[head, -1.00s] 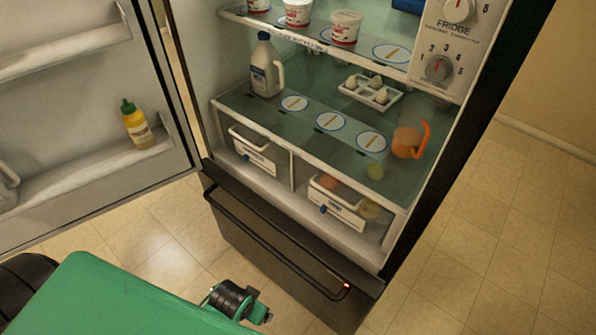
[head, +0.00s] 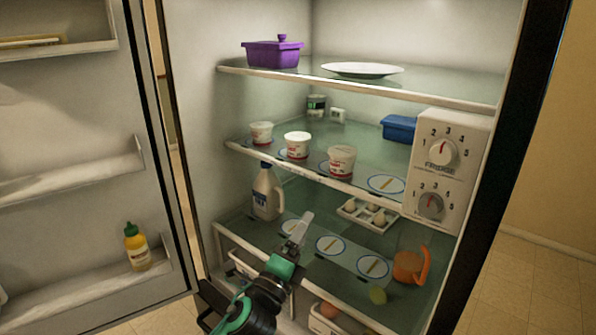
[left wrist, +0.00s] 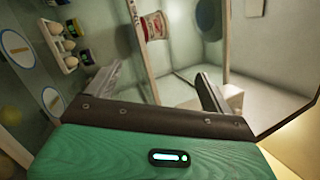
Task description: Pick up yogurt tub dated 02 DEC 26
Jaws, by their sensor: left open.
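Three white-and-red yogurt tubs stand in a row along the front of the middle fridge shelf: a left tub (head: 261,133), a middle tub (head: 297,145) and a right tub (head: 341,161). Their dates are too small to read. My left gripper (head: 300,228) is open and empty, in front of the fridge and below the tubs. In the left wrist view, its spread fingers (left wrist: 158,88) have nothing between them, and a tub with a red band (left wrist: 153,26) shows beyond them, turned sideways. My right gripper is out of view.
A milk jug (head: 267,192) stands below the tubs. An egg tray (head: 368,215) and an orange pitcher (head: 410,262) sit on the lower shelf. The control box (head: 449,160) juts out at right. The open door holds a yellow bottle (head: 137,247). An empty round mat (head: 387,184) lies right of the tubs.

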